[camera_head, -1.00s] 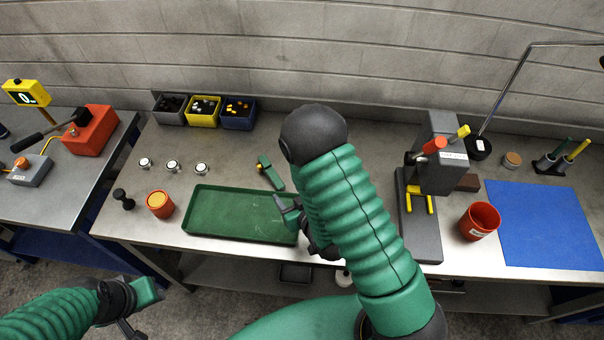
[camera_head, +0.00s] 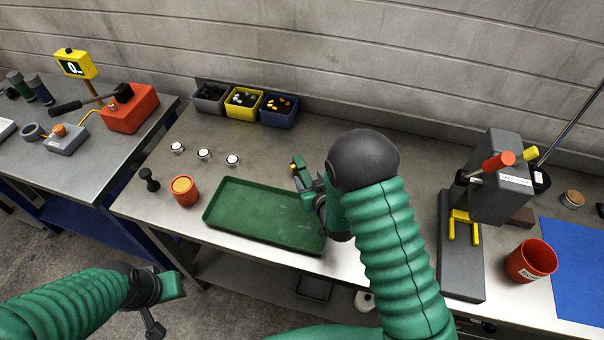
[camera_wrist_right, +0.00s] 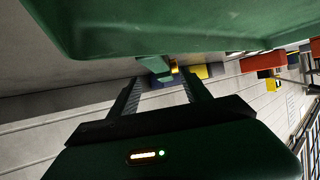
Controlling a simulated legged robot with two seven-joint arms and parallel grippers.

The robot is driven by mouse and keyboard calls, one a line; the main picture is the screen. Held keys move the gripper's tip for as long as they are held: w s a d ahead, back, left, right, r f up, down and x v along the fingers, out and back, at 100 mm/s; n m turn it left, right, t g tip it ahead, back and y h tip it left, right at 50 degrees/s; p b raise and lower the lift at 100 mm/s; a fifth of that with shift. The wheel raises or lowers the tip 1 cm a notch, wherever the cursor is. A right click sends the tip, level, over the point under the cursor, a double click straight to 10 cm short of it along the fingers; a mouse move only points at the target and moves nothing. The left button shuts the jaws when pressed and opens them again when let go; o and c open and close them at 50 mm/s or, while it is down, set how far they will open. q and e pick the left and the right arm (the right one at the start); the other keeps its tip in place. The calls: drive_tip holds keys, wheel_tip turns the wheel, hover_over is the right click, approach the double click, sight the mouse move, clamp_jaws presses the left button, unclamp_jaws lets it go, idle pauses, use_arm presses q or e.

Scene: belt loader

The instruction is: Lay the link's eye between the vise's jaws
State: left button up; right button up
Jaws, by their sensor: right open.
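I cannot surely pick out the link or the vise. A small green piece with a yellow end (camera_head: 296,164) is on the bench behind the green tray. In the right wrist view a green piece (camera_wrist_right: 154,68) with a yellow part shows beyond the fingertips, apart from them. My right gripper (camera_head: 312,190) is beside the green piece, partly hidden by my arm. In the right wrist view my right gripper (camera_wrist_right: 158,88) is open, with nothing between its fingers. My left gripper (camera_head: 165,300) hangs at the lower left, off the bench; its opening is unclear.
The green tray (camera_head: 226,184) is empty. Small bins (camera_head: 243,116) stand at the back. An orange cup (camera_head: 184,196) and three small silver-topped items (camera_head: 204,154) are at the left. A grey press (camera_head: 462,272), a red cup (camera_head: 531,260) and a blue mat (camera_head: 585,250) are at the right.

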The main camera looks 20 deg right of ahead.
sight(305, 175)
drive_tip(key=x, duration=0.4)
drive_tip(key=shift+s+d+f, duration=0.15)
drive_tip(key=shift+s+f, duration=0.05)
drive_tip(key=shift+f, duration=0.1)
drive_tip(key=shift+a+r, duration=0.1)
drive_tip(key=shift+a, duration=0.25)
drive_tip(key=c, duration=0.6)
drive_tip(key=shift+s+d, duration=0.1)
drive_tip(key=shift+d, duration=0.05)
clamp_jaws()
